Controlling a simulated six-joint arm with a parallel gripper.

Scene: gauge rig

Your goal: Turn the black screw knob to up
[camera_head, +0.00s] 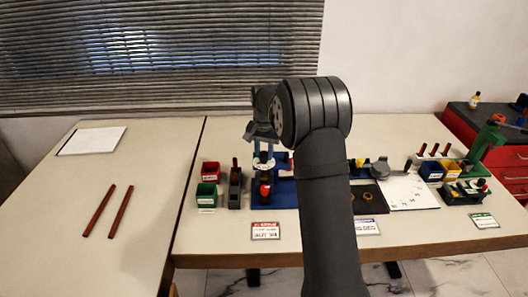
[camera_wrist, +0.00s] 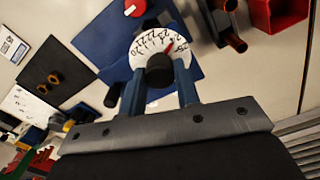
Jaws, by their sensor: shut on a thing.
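The black screw knob (camera_wrist: 159,71) sits at the front of a white numbered dial (camera_wrist: 150,42) in the wrist view. A red pointer (camera_wrist: 170,47) shows on the dial beside the knob. My gripper (camera_wrist: 159,84) has its two blue fingers on either side of the knob and is shut on it. In the head view my gripper (camera_head: 262,146) is above the white dial (camera_head: 263,163) of the rig on its blue base (camera_head: 285,193). The knob itself cannot be made out there, and my arm hides part of the rig's right side.
A red knob (camera_wrist: 135,7) with a white mark is close to the dial. Green (camera_head: 207,199) and red (camera_head: 210,171) bins and a dark holder (camera_head: 235,187) stand left of the rig. A black mat (camera_head: 370,203) lies right. Two red rods (camera_head: 108,210) lie on the otherwise mostly clear left table.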

